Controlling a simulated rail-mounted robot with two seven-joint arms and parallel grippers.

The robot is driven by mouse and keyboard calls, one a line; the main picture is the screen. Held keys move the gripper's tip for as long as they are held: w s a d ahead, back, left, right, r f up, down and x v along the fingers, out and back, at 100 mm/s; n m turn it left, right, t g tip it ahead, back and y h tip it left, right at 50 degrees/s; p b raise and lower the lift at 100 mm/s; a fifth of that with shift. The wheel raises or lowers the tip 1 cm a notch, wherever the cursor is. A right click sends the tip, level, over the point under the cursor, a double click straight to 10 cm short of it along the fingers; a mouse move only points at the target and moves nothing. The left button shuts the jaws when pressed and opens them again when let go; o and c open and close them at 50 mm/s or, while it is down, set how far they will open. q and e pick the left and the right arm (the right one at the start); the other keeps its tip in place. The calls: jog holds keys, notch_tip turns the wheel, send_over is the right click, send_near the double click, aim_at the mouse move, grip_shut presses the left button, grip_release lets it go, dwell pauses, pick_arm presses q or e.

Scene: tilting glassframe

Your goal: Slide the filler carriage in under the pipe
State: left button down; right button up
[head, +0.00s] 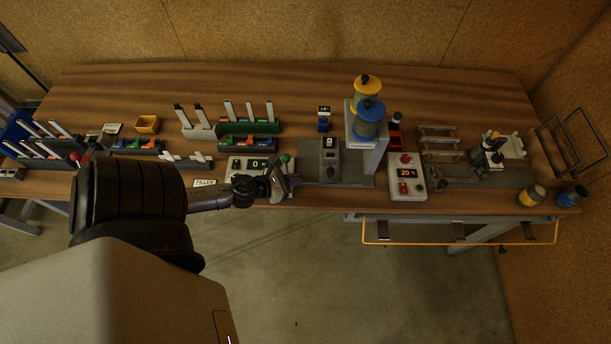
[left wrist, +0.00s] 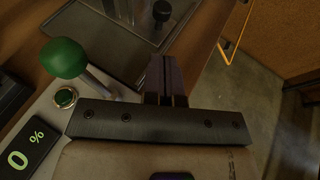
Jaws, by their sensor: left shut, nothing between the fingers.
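A grey block (head: 330,160), which looks like the filler carriage, sits on a dark base plate (head: 352,181) beside a grey stand (head: 374,158) with a blue-topped and a yellow-topped vessel. I cannot make out the pipe clearly. My left gripper (head: 290,183) is shut and empty, at the bench's front edge, left of the base plate. In the left wrist view its fingers (left wrist: 165,80) are together, and a black knob (left wrist: 162,11) shows beyond them at the plate. My right gripper is not in view.
A control box (head: 236,172) with a 0 % display and a green-knobbed lever (left wrist: 63,58) is close beside my left gripper. Another box (head: 407,188) reading 20 stands right of the plate. Racks and bins fill the left bench; the floor in front is clear.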

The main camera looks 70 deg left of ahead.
pick_arm(q)
jog(key=x, duration=0.9)
jog(key=shift+w+p, duration=0.1)
jog(key=shift+p, duration=0.2)
